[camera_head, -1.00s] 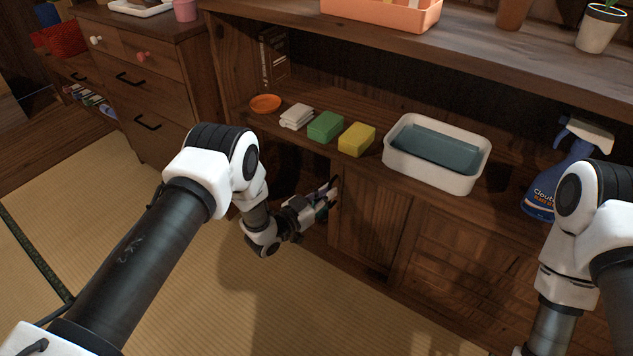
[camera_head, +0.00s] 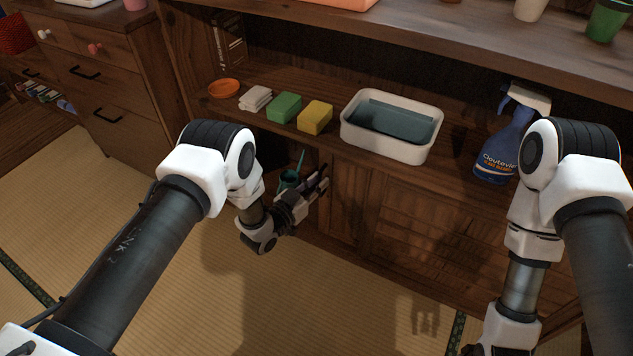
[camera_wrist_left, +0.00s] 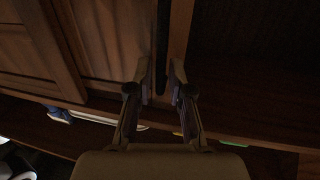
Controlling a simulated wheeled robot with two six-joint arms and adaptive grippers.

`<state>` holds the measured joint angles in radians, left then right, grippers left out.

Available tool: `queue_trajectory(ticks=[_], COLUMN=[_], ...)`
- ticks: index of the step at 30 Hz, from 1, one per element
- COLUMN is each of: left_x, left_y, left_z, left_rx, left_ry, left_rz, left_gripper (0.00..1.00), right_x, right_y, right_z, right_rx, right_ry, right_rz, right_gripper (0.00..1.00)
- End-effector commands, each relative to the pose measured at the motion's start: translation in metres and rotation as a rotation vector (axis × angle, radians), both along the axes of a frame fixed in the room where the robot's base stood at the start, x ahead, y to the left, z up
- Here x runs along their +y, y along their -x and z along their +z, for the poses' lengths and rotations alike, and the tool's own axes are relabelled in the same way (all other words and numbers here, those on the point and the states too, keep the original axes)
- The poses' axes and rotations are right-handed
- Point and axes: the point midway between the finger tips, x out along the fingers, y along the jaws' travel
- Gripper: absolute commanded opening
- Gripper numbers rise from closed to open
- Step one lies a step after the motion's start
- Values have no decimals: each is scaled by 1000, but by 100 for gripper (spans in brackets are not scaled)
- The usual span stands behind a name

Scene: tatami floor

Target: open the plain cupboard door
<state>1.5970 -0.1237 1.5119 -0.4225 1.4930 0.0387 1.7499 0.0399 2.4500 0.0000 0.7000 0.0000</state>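The plain cupboard door (camera_head: 350,200) is a brown wooden panel in the low cabinet under the shelf, left of a slatted door (camera_head: 430,235). My left gripper (camera_head: 321,183) is at the plain door's left edge. In the left wrist view the fingers of my left gripper (camera_wrist_left: 161,78) stand apart on either side of a long dark upright bar (camera_wrist_left: 162,35) along the door edge. A narrow gap seems to show beside the bar; contact is unclear.
Above the doors the shelf holds an orange dish (camera_head: 223,88), a white cloth (camera_head: 255,98), green (camera_head: 284,107) and yellow (camera_head: 315,117) sponges, a white basin (camera_head: 385,150) and a blue spray bottle (camera_head: 500,150). The tatami floor (camera_head: 330,310) in front is clear.

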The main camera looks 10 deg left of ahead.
Motion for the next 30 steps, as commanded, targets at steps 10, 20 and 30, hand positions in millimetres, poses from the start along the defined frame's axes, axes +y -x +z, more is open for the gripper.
queue_trajectory(ticks=[10,20,30], left_x=[7,49,62], left_y=[11,79,103], left_z=[0,0,0], left_rx=[0,3,-1], left_ry=[-1,2,1], left_rz=[0,3,0], left_gripper=[20,20,20], right_x=[0,0,0], right_y=[0,0,0], right_z=[0,0,0], right_rx=[0,0,0], right_ry=[0,0,0], right_rz=[0,0,0], right_gripper=[40,40,40])
